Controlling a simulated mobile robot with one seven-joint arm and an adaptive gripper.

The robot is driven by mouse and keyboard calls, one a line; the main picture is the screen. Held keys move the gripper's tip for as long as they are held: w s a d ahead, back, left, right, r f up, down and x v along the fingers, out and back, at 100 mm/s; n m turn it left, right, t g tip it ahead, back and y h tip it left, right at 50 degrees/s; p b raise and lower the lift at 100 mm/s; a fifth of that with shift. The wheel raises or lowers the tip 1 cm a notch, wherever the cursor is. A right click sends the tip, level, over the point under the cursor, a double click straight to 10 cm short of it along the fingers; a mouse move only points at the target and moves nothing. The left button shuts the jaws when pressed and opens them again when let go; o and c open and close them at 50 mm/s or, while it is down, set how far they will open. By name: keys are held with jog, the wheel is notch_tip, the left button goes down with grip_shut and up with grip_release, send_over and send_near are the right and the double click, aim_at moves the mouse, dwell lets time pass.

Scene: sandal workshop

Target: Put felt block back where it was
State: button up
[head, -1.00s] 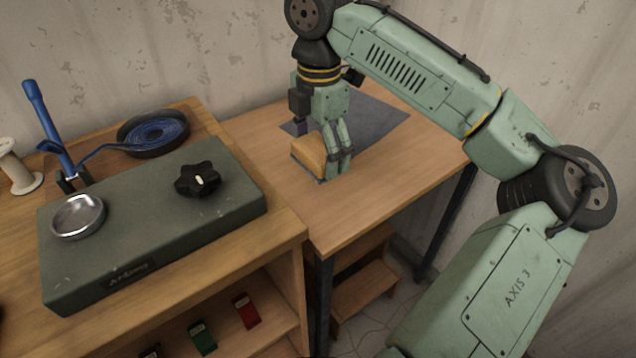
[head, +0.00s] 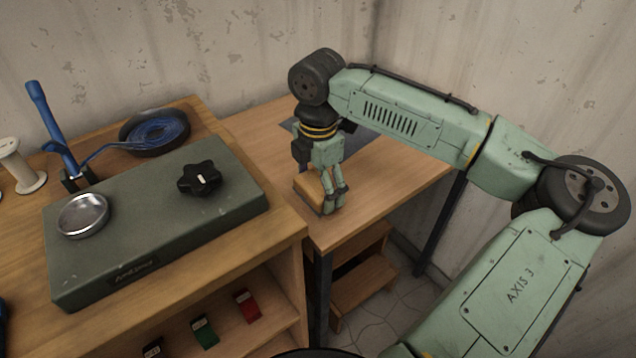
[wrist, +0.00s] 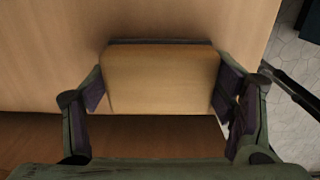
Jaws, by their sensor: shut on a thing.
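The felt block (head: 308,189) is a tan wooden block with a thin dark layer along its bottom. It is over the left front part of the right-hand table, and I cannot tell whether it touches the tabletop. My gripper (head: 330,199) points down and is shut on the block. In the wrist view the block (wrist: 160,78) sits between the two dark finger pads, one on each side. The fingers hide part of the block in the head view.
A grey mat (head: 368,145) lies at the back of the table (head: 385,180), partly behind my arm. The left bench carries a grey-green box with a black knob (head: 199,179), a metal dish (head: 83,215) and a blue coil (head: 155,133). A wooden step (head: 365,283) stands below.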

aim_at(318, 183)
jog(key=shift+f, duration=0.15)
jog(key=o, duration=1.2)
notch_tip(318, 183, up, 12)
jog(key=b, duration=0.1)
jog(key=shift+r, duration=0.2)
